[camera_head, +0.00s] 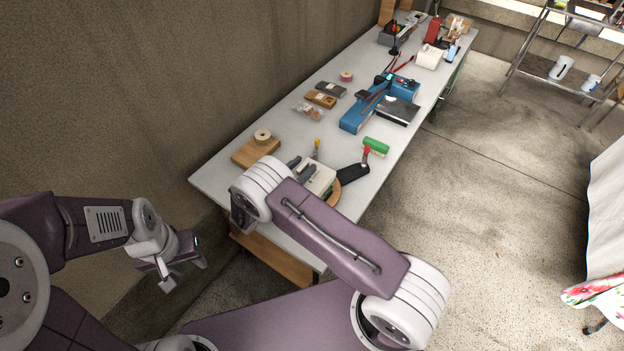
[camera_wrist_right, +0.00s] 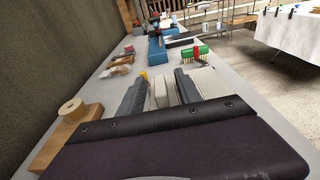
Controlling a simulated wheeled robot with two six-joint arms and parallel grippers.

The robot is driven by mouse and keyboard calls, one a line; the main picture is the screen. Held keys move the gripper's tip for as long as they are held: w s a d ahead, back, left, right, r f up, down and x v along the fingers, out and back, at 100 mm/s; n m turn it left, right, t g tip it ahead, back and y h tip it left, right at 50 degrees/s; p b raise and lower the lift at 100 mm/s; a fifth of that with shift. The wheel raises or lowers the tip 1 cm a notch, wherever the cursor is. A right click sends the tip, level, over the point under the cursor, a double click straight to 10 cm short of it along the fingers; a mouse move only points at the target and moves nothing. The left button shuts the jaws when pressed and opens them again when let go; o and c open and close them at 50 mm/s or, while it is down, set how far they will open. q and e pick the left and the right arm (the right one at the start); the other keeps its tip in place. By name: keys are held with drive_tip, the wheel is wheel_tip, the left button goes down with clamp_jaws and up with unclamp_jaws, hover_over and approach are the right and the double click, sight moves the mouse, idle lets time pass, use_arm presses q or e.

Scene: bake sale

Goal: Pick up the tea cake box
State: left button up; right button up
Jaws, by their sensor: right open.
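No label reading tea cake is legible, so I cannot tell for sure which item is the tea cake box. A small brown box with a label (camera_head: 320,99) lies on the table, between a dark grey pack (camera_head: 331,89) and a clear bag of baked goods (camera_head: 309,112). A white box-like thing (camera_head: 321,180) sits by my right gripper (camera_head: 302,167), at the near end. In the right wrist view, my right gripper (camera_wrist_right: 160,93) is open, with pale surfaces between and right of its fingers; contact is unclear. My left gripper (camera_head: 184,272) is open, empty, left of the table.
A wooden board with a tape roll (camera_head: 262,136) lies left of my right gripper. A green brush-like item (camera_head: 376,147), a blue device (camera_head: 366,108) and a black-topped scale (camera_head: 398,111) stand further along. The wall borders the table's left side.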

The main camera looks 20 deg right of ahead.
drive_tip(key=shift+w+d, duration=0.1)
drive_tip(key=shift+d, duration=0.05)
clamp_jaws()
drive_tip(key=shift+r, duration=0.45)
wheel_tip(320, 180, up, 3)
drive_tip(key=shift+f, duration=0.1)
drive_tip(key=w+d+r+b, duration=0.2)
drive_tip(key=w+d+r, duration=0.3)
drive_tip(key=d, duration=0.5)
wheel_tip(320, 180, up, 2)
drive_tip(key=shift+w+r, duration=0.2)
drive_tip(key=shift+w, duration=0.1)
